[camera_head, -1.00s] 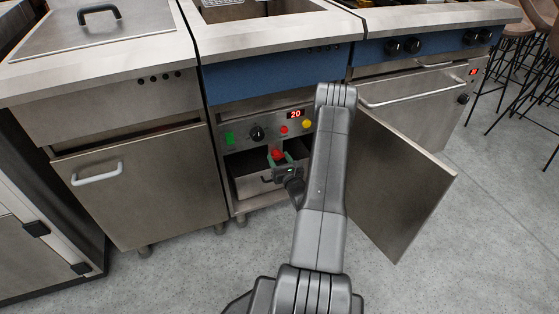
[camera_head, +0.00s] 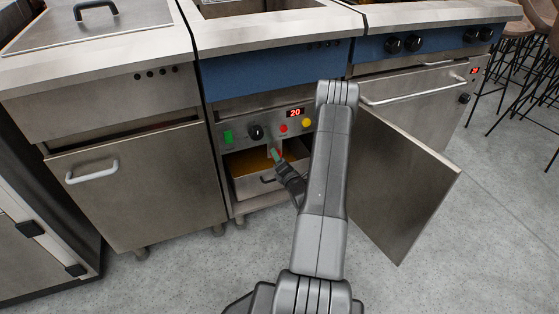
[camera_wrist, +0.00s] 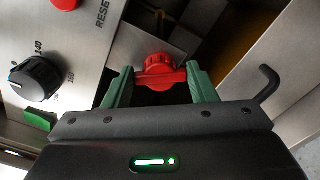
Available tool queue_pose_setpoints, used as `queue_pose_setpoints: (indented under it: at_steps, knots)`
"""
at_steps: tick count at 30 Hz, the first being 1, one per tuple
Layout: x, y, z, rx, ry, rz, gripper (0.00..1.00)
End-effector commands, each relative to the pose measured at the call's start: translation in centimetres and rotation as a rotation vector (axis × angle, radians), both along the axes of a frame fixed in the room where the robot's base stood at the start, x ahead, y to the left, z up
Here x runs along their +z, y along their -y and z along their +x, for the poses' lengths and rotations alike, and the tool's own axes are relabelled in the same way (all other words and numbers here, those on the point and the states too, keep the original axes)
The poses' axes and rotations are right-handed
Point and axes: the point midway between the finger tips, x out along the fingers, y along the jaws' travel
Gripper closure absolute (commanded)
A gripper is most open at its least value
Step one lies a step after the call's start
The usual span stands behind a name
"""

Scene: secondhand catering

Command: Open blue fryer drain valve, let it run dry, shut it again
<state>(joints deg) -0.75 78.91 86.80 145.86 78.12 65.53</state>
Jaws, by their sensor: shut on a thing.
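The blue-fronted fryer (camera_head: 270,78) stands in the middle of the head view, its cabinet door (camera_head: 400,185) swung open to the right. In the wrist view the red drain valve handle (camera_wrist: 160,66) sits between the green fingertips of my gripper (camera_wrist: 159,82), which is shut on it. In the head view my gripper (camera_head: 277,154) reaches into the cabinet below the control panel, turned at a slant, and hides most of the valve. Below it a metal pan (camera_head: 262,186) with a dark handle shows orange-brown liquid (camera_head: 240,163) inside.
The control panel above holds a green switch (camera_head: 228,137), a black knob (camera_head: 256,132), a red button (camera_head: 283,128), a yellow button (camera_head: 306,122) and a red display (camera_head: 295,113) reading 20. The open door stands close to the right of my arm. Grey floor is clear in front.

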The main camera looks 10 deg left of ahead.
Motion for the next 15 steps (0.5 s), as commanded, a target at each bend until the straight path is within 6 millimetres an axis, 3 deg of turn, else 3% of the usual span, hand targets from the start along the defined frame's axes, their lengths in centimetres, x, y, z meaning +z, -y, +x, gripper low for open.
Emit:
queue_pose_setpoints:
  at_steps: [15]
  knots:
    - [-0.14, 0.07, 0.06, 0.0, -0.229, 0.337, 0.71]
